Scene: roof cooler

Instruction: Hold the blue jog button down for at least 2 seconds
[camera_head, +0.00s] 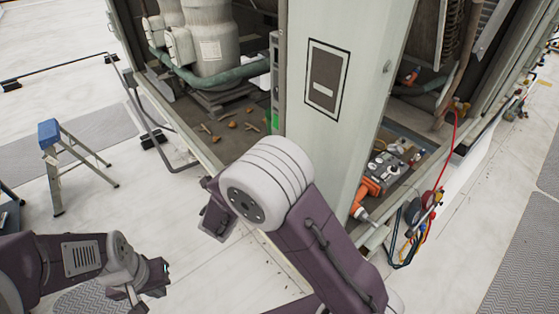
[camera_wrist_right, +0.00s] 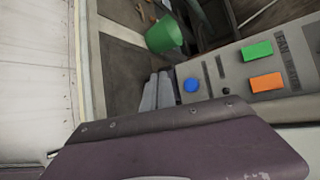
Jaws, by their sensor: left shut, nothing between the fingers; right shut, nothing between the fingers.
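The blue jog button (camera_wrist_right: 191,85) is a small round button on a grey control panel (camera_wrist_right: 222,70) in the right wrist view. The shut grey fingers of my right gripper (camera_wrist_right: 158,92) point towards the panel's edge, just left of the blue button in the picture. I see no clear contact with the button. In the head view, my right arm's white joint and purple link fill the middle, and the right fingertips are hidden. My left gripper (camera_head: 137,298) is low at the left, shut and empty, away from the cabinet.
A green rectangle (camera_wrist_right: 257,50), an orange rectangle (camera_wrist_right: 266,82) and a small dark knob (camera_wrist_right: 226,91) share the panel. A green cylinder (camera_wrist_right: 165,35) lies beyond it. The cabinet's pale post (camera_head: 330,140) stands mid-view. A stepladder (camera_head: 70,160) stands left; tools (camera_head: 380,170) lie right.

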